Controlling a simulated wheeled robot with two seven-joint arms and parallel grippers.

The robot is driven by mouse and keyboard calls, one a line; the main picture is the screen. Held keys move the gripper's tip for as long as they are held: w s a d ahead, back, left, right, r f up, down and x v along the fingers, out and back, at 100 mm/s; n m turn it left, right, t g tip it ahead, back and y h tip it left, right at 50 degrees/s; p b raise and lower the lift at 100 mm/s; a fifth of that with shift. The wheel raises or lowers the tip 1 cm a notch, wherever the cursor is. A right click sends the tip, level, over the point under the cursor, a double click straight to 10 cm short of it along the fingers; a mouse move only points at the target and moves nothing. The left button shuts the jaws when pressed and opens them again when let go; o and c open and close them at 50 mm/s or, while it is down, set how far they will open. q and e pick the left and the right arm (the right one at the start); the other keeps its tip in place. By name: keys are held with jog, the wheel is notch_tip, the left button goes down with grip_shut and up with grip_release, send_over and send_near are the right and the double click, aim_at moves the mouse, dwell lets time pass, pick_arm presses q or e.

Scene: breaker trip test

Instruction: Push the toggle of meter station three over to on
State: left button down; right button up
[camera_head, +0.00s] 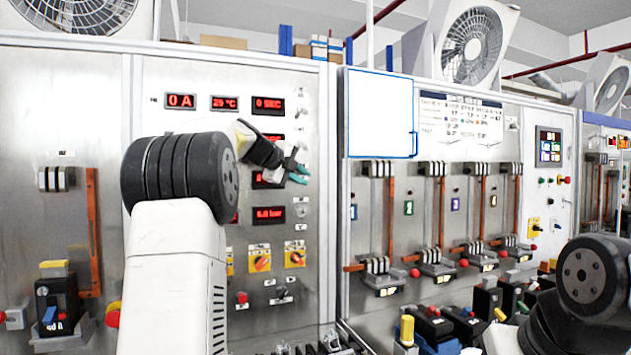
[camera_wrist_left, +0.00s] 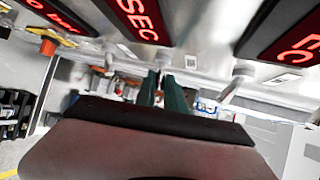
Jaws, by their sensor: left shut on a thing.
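My left gripper (camera_head: 298,175) reaches the meter panel, its teal fingertips beside the right edge of the red displays. In the left wrist view its two fingers (camera_wrist_left: 164,90) are closed together around a small metal toggle (camera_wrist_left: 162,62) on the panel face; the lever is mostly hidden between them. Another toggle (camera_wrist_left: 236,82) stands free to the right in that view. In the head view, one toggle (camera_head: 302,212) shows beside the 5.0 bar display (camera_head: 268,215). My wrist partly covers the middle displays. I cannot read a station number or which way the held toggle leans. My right gripper is out of view.
Yellow rotary switches (camera_head: 295,254) sit below the displays. My right arm (camera_head: 593,275) is at the lower right, near black and yellow parts on the bench.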

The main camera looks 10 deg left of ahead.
pick_arm(q)
jog(key=shift+w+a+r+n+g+h, duration=0.15)
jog(key=shift+r+n+g, duration=0.1)
jog(key=shift+n+g, duration=0.2)
jog(key=shift+w+a+r+n+g+h, duration=0.15)
jog(key=shift+r+n+g, duration=0.1)
jog(key=shift+n+g, duration=0.15)
jog(key=shift+s+d+r, duration=0.1)
jog(key=c, duration=1.5)
grip_release()
jog(key=shift+o, duration=0.2)
jog(key=v, duration=0.7)
jog(key=shift+s+r, duration=0.2)
jog(key=shift+s, duration=0.05)
